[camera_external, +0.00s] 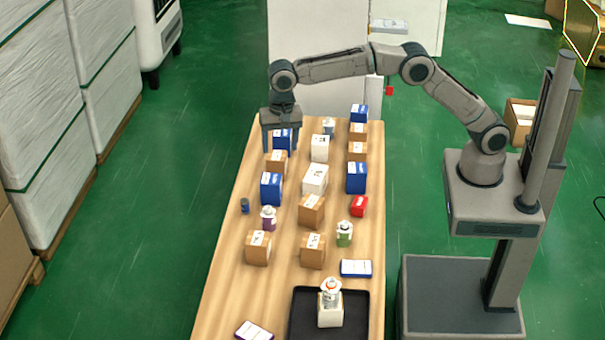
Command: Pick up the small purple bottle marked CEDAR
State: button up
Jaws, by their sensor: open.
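A small purple bottle (268,222) with a whitish top stands upright on the wooden table (228,285), left of the middle. Its label is too small to read. My gripper (281,150) is at the far left end of the table, pointing down, well behind the purple bottle. Its two fingers are apart. A blue box (283,138) shows between the fingers; I cannot tell whether they touch it. A blue-and-white box stands between the gripper and the purple bottle.
That blue-and-white box (271,188) is just behind the bottle, and a cardboard box (258,248) is just in front. A small dark-blue can (245,206) stands to its left. A green bottle (344,234) and several boxes fill the right. A black tray (358,320) holds a white item.

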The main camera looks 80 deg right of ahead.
aim_at(269, 220)
jog(key=w+a+f+m, duration=0.1)
jog(key=a+f, duration=0.1)
jog(key=w+a+f+m, duration=0.1)
jog(key=a+f, duration=0.1)
jog(key=f, duration=0.1)
jog(key=w+a+f+m, duration=0.1)
jog(key=a+f, duration=0.1)
jog(key=f, duration=0.1)
jog(key=shift+w+a+f+g, duration=0.2)
jog(key=shift+a+g, duration=0.1)
jog(key=shift+a, duration=0.05)
jog(key=shift+a+f+b, duration=0.1)
jog(key=shift+f+b, duration=0.2)
jog(key=shift+f, duration=0.05)
notch_tip(269, 220, down, 8)
jog(key=shift+r, duration=0.15)
jog(key=f, duration=0.2)
jog(key=f+p, duration=0.1)
jog(key=f, duration=0.2)
jog(key=shift+s+a+f, duration=0.2)
jog(key=shift+s+f, duration=0.05)
jog(key=shift+f, duration=0.05)
jog(key=c, duration=1.1)
jog(key=shift+o, duration=0.2)
jog(key=shift+r, duration=0.1)
